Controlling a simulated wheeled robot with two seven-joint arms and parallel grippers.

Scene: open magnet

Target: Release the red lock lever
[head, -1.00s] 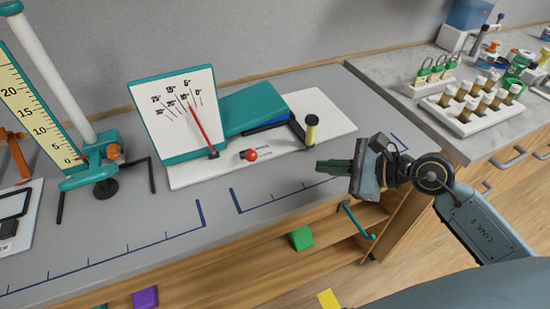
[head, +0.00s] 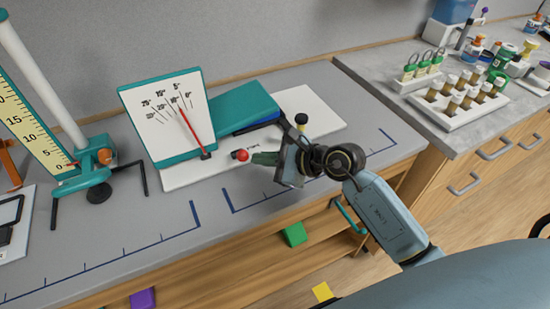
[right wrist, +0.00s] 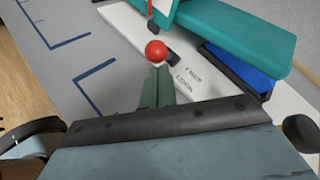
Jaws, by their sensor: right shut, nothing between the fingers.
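The red lock lever shows as a round red knob (head: 241,155) at the front edge of a white base plate (head: 190,176). The knob also shows in the right wrist view (right wrist: 156,50). My right gripper (head: 255,158) is shut and empty, with its green fingertips just right of the knob. In the right wrist view the shut fingertips (right wrist: 159,70) point at the knob and lie very close to it; I cannot tell whether they touch. A teal ramp (head: 243,108) and a dial board with a red needle (head: 168,115) stand on the plate. My left gripper is not in view.
A teal stand with a ruler (head: 85,177) is at the left. Vial racks (head: 445,117) stand on the right counter. The bench front between blue marks is clear.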

